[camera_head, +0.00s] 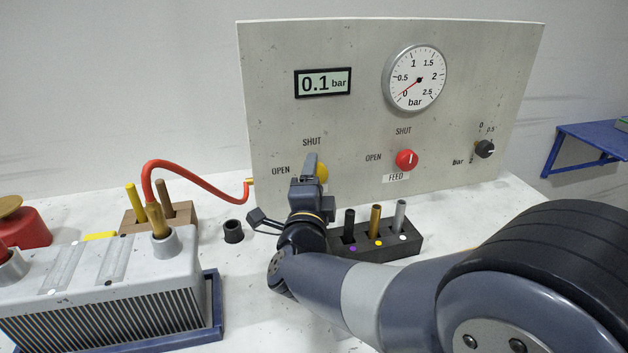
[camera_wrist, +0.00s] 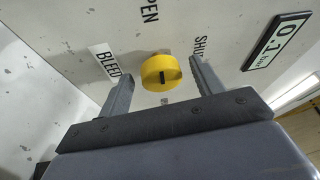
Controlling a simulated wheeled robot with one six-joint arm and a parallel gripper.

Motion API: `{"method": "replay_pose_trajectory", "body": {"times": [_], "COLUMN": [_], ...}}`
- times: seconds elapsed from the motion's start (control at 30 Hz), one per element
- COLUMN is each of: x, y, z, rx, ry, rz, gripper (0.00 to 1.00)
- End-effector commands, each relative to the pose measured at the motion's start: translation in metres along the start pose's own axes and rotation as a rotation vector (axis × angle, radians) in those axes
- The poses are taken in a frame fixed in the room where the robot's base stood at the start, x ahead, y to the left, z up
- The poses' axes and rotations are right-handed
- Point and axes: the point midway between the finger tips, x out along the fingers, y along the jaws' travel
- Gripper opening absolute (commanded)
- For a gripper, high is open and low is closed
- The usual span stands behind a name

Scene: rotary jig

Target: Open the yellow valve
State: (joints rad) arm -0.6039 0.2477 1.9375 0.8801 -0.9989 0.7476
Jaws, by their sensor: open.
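The yellow valve (camera_head: 322,172) is a round knob on the upright panel, partly hidden behind my gripper (camera_head: 311,166) in the head view. SHUT is printed above it and OPEN to its left. In the wrist view the yellow valve (camera_wrist: 160,70) shows whole, with a short dark mark on its face. My gripper (camera_wrist: 160,80) is open there, with one finger on each side of the knob. Gaps show between the fingers and the knob. A BLEED label (camera_wrist: 107,62) sits beside it.
The panel (camera_head: 350,40) has a 0.1 bar display (camera_head: 323,83), a gauge (camera_head: 415,78) with its needle near 0, a red FEED valve (camera_head: 406,159) and a black bar knob (camera_head: 484,149). A black block (camera_head: 405,246) with pegs and a red hose (camera_head: 190,174) are close to my gripper.

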Motion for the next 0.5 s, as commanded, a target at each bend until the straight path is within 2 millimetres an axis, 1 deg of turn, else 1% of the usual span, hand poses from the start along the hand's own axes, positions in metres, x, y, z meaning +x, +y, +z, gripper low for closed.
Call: {"method": "replay_pose_trajectory", "body": {"times": [0.07, 0.17, 0.27, 0.4, 0.5], "x": [-0.002, -0.01, -0.027, -0.056, -0.074], "y": [0.0, -0.001, -0.001, -0.001, -0.001], "z": [0.0, 0.0, 0.001, 0.001, 0.002], "rx": [0.001, 0.002, 0.002, 0.002, 0.002], "ry": [0.0, -0.001, -0.004, -0.005, -0.005], "rz": [0.0, -0.001, -0.002, -0.001, -0.002], "gripper": [0.63, 0.63, 0.63, 0.63, 0.63]}}
